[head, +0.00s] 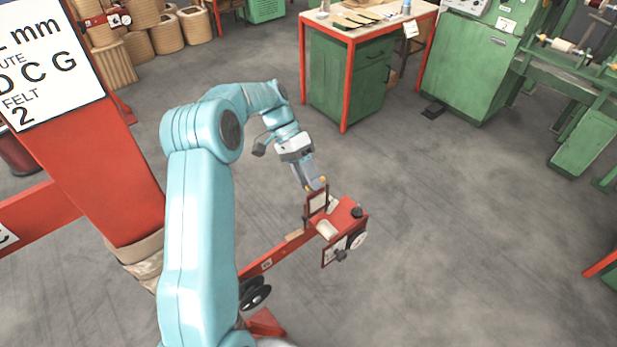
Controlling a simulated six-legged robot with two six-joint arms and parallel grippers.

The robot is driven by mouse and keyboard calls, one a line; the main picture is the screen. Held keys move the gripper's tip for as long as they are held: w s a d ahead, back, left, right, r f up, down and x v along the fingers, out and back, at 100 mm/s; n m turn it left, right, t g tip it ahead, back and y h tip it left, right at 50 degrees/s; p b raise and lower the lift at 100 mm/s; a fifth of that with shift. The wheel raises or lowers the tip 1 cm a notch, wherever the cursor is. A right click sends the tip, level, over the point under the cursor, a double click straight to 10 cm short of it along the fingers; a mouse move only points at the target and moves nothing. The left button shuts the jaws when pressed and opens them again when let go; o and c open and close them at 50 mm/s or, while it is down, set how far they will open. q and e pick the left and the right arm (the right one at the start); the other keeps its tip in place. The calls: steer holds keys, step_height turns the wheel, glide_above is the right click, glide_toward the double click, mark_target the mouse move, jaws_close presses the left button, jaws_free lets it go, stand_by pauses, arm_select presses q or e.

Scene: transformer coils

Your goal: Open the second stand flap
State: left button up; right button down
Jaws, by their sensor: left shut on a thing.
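My left gripper (316,185) reaches down over a red stand (344,214) in the middle of the view. Its jaws are shut on the top edge of a small framed flap (316,203), which stands roughly upright on the stand's top. The stand has a dark knob, a round dial and a pale plate on its near right side. A red arm bar (270,257) runs from it to the lower left. Part of the bar is hidden behind my left arm. My right gripper is not in view.
A large red post with a lettered sign (40,60) stands close on the left. A workbench (345,75) with a green cabinet and a green machine (470,60) stand behind. Wound coils (167,35) are at the back left.

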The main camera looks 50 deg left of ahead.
arm_select(q)
steer(key=shift+a, duration=0.25)
steer(key=p+v, duration=0.3)
steer(key=v, duration=0.8)
steer(key=shift+r, duration=0.4)
steer(key=shift+s+a, duration=0.1)
steer(key=shift+a, duration=0.1)
steer(key=shift+d+f, duration=0.1)
steer(key=shift+d, duration=0.05)
